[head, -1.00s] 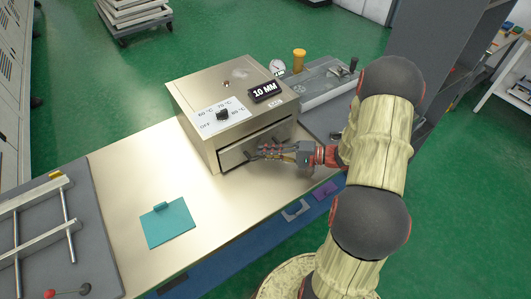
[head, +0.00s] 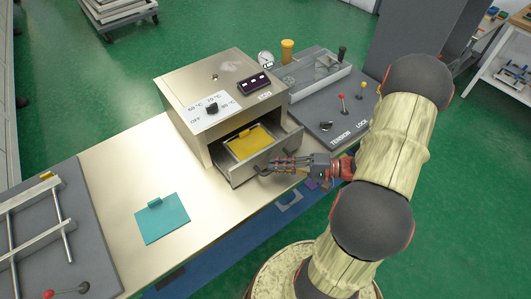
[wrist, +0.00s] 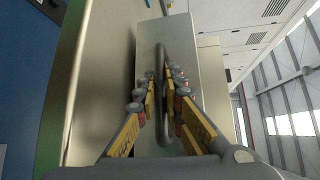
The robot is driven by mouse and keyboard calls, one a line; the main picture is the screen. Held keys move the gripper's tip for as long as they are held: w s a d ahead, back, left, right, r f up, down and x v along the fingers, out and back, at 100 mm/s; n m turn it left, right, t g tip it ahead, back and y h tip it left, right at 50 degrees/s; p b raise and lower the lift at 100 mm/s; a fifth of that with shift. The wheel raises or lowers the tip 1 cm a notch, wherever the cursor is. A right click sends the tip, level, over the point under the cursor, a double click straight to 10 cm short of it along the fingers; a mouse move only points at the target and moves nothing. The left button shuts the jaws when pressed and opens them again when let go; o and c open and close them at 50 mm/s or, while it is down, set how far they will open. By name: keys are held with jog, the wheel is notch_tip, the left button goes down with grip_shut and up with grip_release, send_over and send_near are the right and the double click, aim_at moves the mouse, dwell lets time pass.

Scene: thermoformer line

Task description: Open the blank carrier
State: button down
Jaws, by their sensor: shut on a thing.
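The blank carrier is a metal drawer (head: 275,153) in the front of the steel oven box (head: 205,85). It is pulled partly out, and a yellow blank (head: 248,142) with a tab lies in it. My gripper (head: 270,167) is at the drawer front, shut on its bar handle. In the wrist view the handle (wrist: 161,75) runs between the two fingers of my gripper (wrist: 163,85), with the drawer front (wrist: 148,45) behind it. The far part of the drawer is hidden inside the box.
A teal sheet with a tab (head: 162,218) lies on the steel bench (head: 130,170). A grey panel with TENSION and LOCK levers (head: 342,104) is to the right. A rail frame (head: 35,230) stands at the left. The bench left of the box is mostly clear.

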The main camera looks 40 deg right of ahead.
jog(key=s, duration=0.7)
jog(key=shift+s+d+p, duration=0.15)
jog(key=shift+s+p, duration=0.2)
jog(key=shift+s, duration=0.05)
jog(key=c, duration=1.9)
grip_release()
jog(key=v, duration=1.2)
